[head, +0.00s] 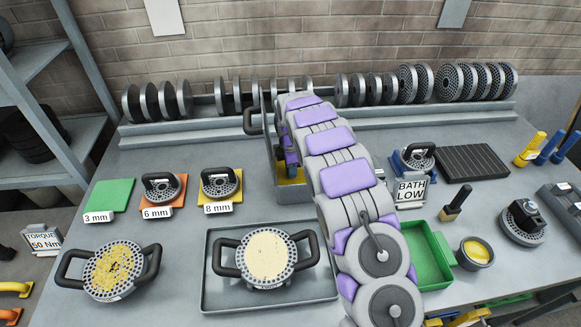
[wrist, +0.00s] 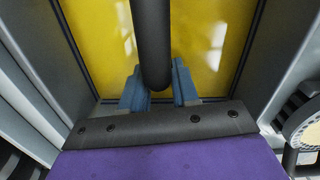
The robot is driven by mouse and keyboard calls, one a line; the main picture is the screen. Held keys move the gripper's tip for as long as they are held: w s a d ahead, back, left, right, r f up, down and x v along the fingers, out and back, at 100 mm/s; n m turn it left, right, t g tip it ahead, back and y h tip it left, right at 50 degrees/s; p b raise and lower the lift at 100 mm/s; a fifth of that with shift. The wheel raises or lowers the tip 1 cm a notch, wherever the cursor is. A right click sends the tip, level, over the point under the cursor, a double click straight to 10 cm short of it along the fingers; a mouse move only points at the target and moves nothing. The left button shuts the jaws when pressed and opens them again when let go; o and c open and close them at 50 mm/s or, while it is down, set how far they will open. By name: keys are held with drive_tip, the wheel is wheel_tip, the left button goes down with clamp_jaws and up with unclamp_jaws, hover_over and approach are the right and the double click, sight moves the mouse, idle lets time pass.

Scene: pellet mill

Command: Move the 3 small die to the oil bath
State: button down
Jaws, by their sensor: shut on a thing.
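The 3 mm pad (head: 110,195) is a green square with no die on it. The oil bath (head: 296,197) is a grey tank at the back middle, partly hidden by my arm; yellow oil (head: 291,174) shows inside it, and the oil (wrist: 215,40) fills the far part of the wrist view between the tank walls. My gripper (wrist: 159,88) is over the bath, its blue fingers shut on a black bar-like handle (wrist: 152,35). The die body under this handle is not visible, so I cannot tell whether it touches the oil.
A 6 mm die (head: 162,187) and an 8 mm die (head: 219,184) sit on their pads. A BATH LOW sign (head: 411,192) stands right of my arm, near a green tray (head: 425,255) and an oil pot (head: 476,252). A die rack (head: 200,125) runs along the back.

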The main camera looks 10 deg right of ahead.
unclamp_jaws()
idle(0.8)
idle(0.5)
drive_tip(key=shift+s+a+r+p, duration=0.1)
drive_tip(key=shift+r+p, duration=0.45)
drive_tip(key=shift+r, duration=1.7)
drive_tip(key=shift+s+r+p, duration=0.1)
drive_tip(key=shift+r+p, duration=0.4)
drive_tip(key=shift+r, duration=1.7)
drive_tip(key=shift+r, duration=0.1)
